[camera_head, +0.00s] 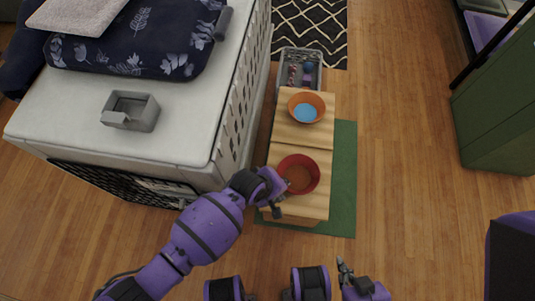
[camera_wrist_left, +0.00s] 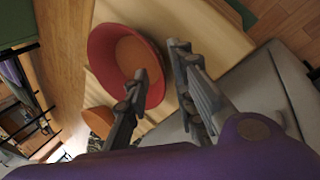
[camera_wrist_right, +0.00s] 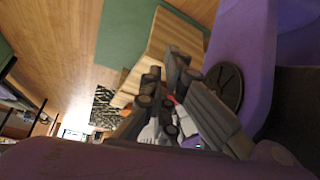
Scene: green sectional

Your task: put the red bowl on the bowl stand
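The red bowl (camera_head: 299,174) stands upright on the near part of a light wooden bench; it also shows in the left wrist view (camera_wrist_left: 118,58). My left gripper (camera_head: 276,199) is at the bowl's near left side. In the left wrist view its fingers (camera_wrist_left: 160,60) are apart, one over the bowl's inside and one outside the rim. I cannot tell whether they touch it. My right gripper (camera_head: 345,272) is empty, away from the bowl, with a gap between its fingers (camera_wrist_right: 163,62). I cannot make out which thing is the bowl stand.
An orange bowl (camera_head: 314,97) with blue inside stands on the bench's far part (camera_head: 285,132). A grey bin (camera_head: 284,58) with small items is behind it. Floor on the right (camera_head: 400,150) is clear.

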